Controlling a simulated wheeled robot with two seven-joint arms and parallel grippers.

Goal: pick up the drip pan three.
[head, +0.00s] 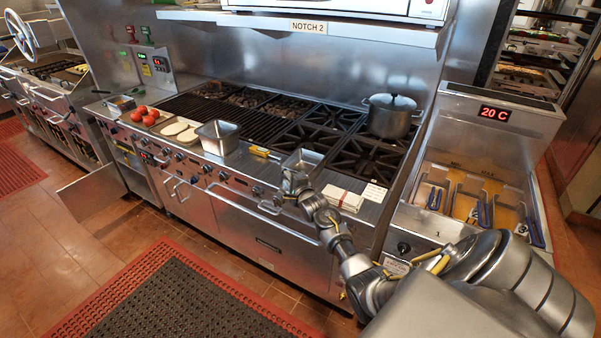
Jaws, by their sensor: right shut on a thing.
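A small open steel pan (303,160), which looks like the drip pan, is at the front edge of the range, right of the yellow-handled tool. My right gripper (293,180) is at the pan's near side and shut on it. The fingers are small and partly hidden, and I cannot tell whether the pan rests on the ledge or is just above it. My left gripper is not in view.
Another steel pan (218,137) stands to the left on the front ledge, with a yellow-handled tool (263,153) between. A folded white cloth (342,198) lies to the right. A pot (390,116) stands on the back burners. Fryer baskets (467,205) are farther right.

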